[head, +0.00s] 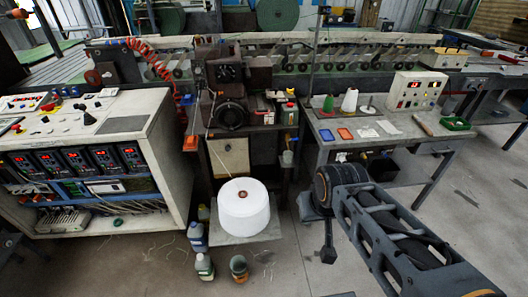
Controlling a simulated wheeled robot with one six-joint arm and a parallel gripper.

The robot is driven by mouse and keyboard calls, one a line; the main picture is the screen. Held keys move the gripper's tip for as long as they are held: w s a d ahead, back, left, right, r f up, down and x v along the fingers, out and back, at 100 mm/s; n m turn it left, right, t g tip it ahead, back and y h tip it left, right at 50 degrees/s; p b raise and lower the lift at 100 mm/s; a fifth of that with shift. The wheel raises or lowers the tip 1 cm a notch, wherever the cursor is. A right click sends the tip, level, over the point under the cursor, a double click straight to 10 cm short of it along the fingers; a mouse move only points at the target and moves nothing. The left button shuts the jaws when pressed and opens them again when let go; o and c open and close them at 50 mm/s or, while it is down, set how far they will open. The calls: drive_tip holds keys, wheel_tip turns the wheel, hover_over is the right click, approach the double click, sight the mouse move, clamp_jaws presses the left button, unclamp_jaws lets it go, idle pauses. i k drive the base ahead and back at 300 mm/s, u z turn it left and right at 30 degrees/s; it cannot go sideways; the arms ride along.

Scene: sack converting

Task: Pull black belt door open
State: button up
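I cannot make out for sure which part is the black belt door. A dark machine (228,82) with round black parts stands at the centre back. A pale panel (230,157) closes its lower front and looks shut. My arm reaches in from the lower right and bends at a dark joint in front of the right bench. The small dark end hanging below that joint seems to be my gripper (328,254). It is near the floor, apart from the machine, and its fingers are too small to tell open or shut.
A white spool (244,205) sits on a low plate before the machine. Bottles (198,236) stand on the floor beside it. A control cabinet (150,180) fills the left. A bench (325,149) with a control box (415,90) stands right. The right floor is clear.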

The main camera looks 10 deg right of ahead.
sight(264, 147)
drive_tip(key=u, duration=1.1)
drive_tip(key=i, duration=0.85)
drive_tip(key=z, duration=0.6)
